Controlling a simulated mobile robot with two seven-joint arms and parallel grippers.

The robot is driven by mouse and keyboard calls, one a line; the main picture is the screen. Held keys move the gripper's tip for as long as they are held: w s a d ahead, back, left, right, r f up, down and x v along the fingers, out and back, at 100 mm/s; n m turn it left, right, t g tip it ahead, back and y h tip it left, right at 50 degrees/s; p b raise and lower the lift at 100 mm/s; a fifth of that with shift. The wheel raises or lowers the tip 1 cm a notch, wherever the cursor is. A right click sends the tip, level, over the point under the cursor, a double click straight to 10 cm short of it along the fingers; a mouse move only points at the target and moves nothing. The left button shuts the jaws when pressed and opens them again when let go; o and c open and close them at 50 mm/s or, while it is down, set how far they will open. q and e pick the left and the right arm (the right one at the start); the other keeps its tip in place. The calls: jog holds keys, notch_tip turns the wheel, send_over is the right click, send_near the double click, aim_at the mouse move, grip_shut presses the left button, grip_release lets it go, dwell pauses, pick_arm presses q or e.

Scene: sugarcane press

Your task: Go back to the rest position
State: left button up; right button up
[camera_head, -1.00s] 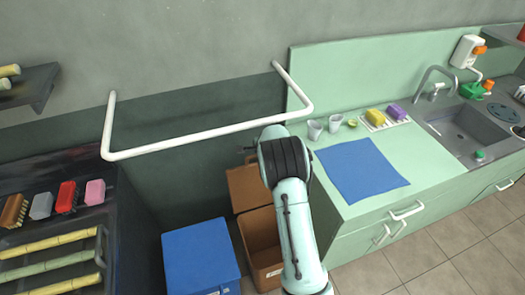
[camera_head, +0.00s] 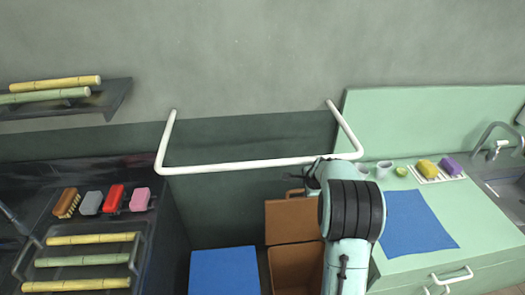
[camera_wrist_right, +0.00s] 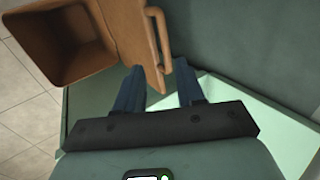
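My right arm reaches up in front of the brown bin in the head view, its gripper mostly hidden behind the wrist. In the right wrist view my right gripper (camera_wrist_right: 160,80) is open, its two dark blue fingers apart with nothing held between them. The brown bin (camera_wrist_right: 50,50) and its raised lid with a handle lie just beyond the fingers there. The bin (camera_head: 296,268) and lid (camera_head: 292,220) also show in the head view. I cannot make out my left gripper in either view.
A white rail (camera_head: 255,165) crosses the wall near my right arm. The green counter (camera_head: 470,235) with a blue cloth (camera_head: 415,222) and cups is at right. A blue box (camera_head: 223,270) stands left of the bin. A dark unit (camera_head: 160,245) holds brushes, sponges and cane pieces.

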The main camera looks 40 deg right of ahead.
jog(key=s+a+f+n+g+y, duration=0.1)
jog(key=s+a+f+n, duration=0.1)
jog(key=a+f+n, duration=0.4)
jog(key=s+a+f+n+g+y, duration=0.1)
jog(key=s+a+f+n, duration=0.1)
jog(key=a+f, duration=0.65)
jog(key=s+a+f+n+g+y, duration=0.1)
jog(key=s+a+f+n, duration=0.15)
jog(key=a+f, duration=0.5)
jog(key=s+a+f+n+y, duration=0.1)
jog(key=s+a+f+n, duration=0.1)
jog(key=a, duration=0.4)
jog(key=s+a+f+n+g+y, duration=0.1)
jog(key=s+a+f+n, duration=0.2)
jog(key=s+a, duration=0.3)
jog(key=s+a+f+n+g+y, duration=0.1)
jog(key=s+a+f+n+y, duration=0.1)
jog(key=s+a+n, duration=0.3)
jog(key=shift+s+a+f, duration=0.15)
jog(key=shift+a+f, duration=0.15)
jog(key=shift+a, duration=0.75)
jog(key=shift+d, duration=0.1)
